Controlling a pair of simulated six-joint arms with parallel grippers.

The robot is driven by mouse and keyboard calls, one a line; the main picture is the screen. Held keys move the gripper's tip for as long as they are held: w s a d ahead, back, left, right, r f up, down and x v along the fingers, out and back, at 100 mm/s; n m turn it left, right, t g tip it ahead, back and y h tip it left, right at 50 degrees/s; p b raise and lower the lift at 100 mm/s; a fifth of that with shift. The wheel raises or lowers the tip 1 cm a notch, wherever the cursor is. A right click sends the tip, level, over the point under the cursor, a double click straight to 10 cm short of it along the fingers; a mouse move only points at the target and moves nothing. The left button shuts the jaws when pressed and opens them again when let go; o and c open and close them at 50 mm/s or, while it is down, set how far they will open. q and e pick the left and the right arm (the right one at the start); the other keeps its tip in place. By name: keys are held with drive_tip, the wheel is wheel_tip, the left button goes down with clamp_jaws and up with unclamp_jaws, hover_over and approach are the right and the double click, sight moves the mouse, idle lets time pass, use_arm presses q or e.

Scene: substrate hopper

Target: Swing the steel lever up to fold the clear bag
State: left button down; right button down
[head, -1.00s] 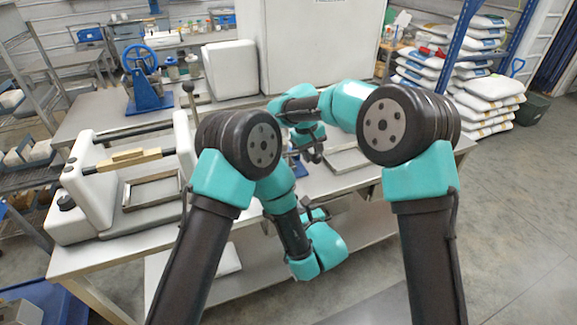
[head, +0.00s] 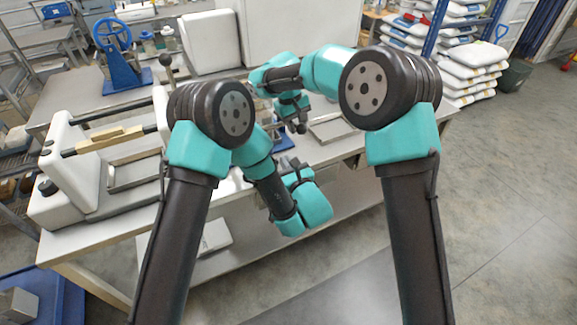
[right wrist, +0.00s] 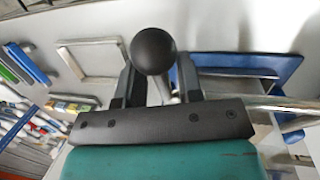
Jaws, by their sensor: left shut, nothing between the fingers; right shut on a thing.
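My right gripper (right wrist: 155,85) is shut on a black ball knob (right wrist: 153,52), which sits between its two dark fingers in the right wrist view. In the head view the right gripper (head: 297,122) is over the bench. A steel rod (right wrist: 290,103) shows at the right of the right wrist view; whether it joins the held knob I cannot tell. My left gripper (head: 287,165) is lower, by the bench's front edge, shut and empty, partly hidden by my arm. I cannot make out the clear bag in either view.
A white machine (head: 75,160) with a wooden-handled bar stands at the bench's left. A second black knob (head: 166,61) rises on an upright rod nearby. A metal tray (head: 331,130) lies right of my right gripper. A blue wheeled device (head: 118,60) stands behind.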

use_arm(q)
drive_tip(key=x, duration=0.6)
drive_tip(key=shift+a, duration=0.1)
use_arm(e)
drive_tip(key=shift+s, duration=0.1)
use_arm(q)
drive_tip(key=w+r, duration=0.1)
drive_tip(key=w+a+r, duration=0.1)
drive_tip(key=r, duration=0.1)
drive_tip(key=shift+w, duration=0.3)
drive_tip(key=shift+r, duration=0.1)
